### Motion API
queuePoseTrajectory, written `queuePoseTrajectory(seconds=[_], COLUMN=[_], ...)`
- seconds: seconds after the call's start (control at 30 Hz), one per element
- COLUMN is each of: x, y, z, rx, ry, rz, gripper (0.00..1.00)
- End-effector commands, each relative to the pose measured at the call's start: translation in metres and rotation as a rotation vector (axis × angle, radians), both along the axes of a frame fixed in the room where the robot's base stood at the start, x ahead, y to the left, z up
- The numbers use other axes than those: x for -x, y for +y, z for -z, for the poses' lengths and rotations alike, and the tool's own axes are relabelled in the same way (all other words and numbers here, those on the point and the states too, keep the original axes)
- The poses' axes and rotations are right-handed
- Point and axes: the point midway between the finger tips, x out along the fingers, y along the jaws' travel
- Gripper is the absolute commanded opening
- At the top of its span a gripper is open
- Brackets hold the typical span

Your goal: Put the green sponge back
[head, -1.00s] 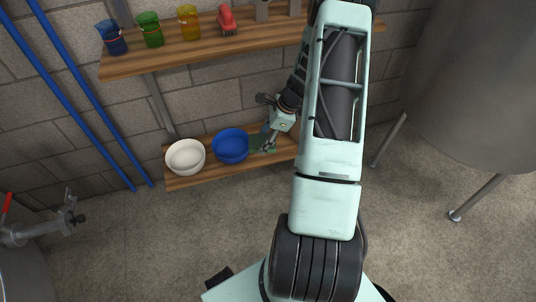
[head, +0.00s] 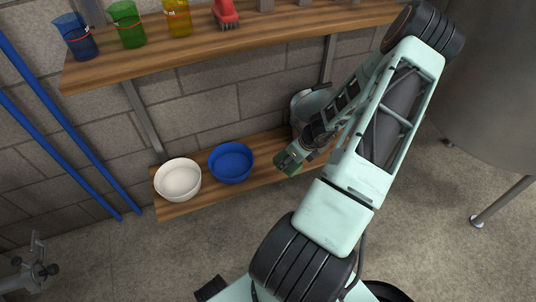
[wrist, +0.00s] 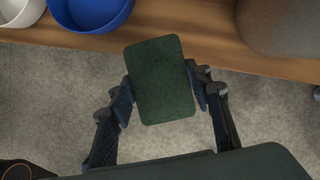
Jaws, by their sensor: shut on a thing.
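The green sponge (wrist: 162,80) is a dark green flat block between the two fingers of my gripper (wrist: 163,90) in the wrist view. My gripper is shut on its two long sides. In the head view the sponge (head: 288,163) shows at the tip of my gripper (head: 291,160), near the front edge of the lower wooden shelf (head: 262,168), right of the blue bowl. In the wrist view most of the sponge covers the floor, and its far end overlaps the shelf edge.
On the lower shelf stand a white bowl (head: 178,180), a blue bowl (head: 231,162) and a grey rounded vessel (head: 312,98), partly hidden by my arm. The upper shelf (head: 200,45) holds coloured beakers and a red brush (head: 225,14). A large metal tank (head: 495,80) stands right.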

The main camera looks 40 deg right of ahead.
Motion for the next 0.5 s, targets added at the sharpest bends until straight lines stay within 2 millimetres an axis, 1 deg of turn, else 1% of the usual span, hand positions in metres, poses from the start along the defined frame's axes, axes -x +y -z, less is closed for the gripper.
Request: queuePoseTrajectory(seconds=[0.17,0.5], x=[-0.026,-0.085], y=[-0.005,-0.019], z=[0.012,0.039], rx=[0.003,0.004], ry=[0.0,-0.001], rz=[-0.006,-0.009], gripper=[0.23,0.23])
